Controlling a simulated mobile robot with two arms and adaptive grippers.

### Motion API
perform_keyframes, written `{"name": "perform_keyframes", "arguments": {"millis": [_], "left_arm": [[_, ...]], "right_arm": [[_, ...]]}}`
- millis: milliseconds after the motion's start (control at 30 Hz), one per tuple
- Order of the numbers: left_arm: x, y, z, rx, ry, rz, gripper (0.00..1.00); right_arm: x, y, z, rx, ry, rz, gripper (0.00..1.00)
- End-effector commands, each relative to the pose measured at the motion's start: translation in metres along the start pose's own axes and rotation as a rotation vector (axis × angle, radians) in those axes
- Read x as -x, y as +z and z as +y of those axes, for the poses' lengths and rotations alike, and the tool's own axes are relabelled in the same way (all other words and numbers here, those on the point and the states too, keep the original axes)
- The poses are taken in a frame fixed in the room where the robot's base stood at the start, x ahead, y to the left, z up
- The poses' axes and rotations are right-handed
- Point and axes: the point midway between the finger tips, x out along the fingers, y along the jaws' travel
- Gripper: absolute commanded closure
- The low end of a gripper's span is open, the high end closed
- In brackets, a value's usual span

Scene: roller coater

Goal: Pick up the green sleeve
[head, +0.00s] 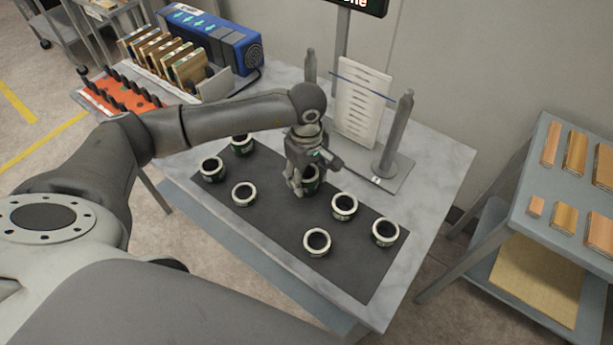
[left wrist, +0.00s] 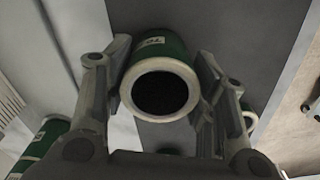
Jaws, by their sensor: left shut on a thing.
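A green sleeve with a pale rim and dark hollow (left wrist: 159,92) sits between the two fingers of my left gripper (left wrist: 160,85) in the left wrist view. The fingers press on its sides. In the head view my left gripper (head: 300,185) points down over the dark mat, and the same green sleeve (head: 311,183) shows partly behind its fingers. I cannot tell whether the sleeve still touches the mat. My right gripper is in neither view.
Several similar sleeves stand on the dark mat (head: 270,225), one at the right (head: 385,232) and one at the front (head: 317,242). A shelf (head: 560,225) stands at the right.

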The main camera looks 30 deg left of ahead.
Motion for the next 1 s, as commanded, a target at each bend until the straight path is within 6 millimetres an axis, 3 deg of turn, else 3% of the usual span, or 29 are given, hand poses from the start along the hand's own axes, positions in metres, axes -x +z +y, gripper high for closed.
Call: {"name": "perform_keyframes", "arguments": {"millis": [267,633,1000], "left_arm": [[0.03,-0.001,0.001,-0.001,0.006,0.004,0.75],[0.089,0.029,-0.044,-0.005,0.007,0.005,0.75],[0.115,0.063,-0.097,-0.003,0.004,0.003,0.75]], "right_arm": [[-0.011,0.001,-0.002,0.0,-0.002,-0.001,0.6],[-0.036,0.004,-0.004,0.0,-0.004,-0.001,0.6],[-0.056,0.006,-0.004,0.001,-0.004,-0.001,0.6]]}}
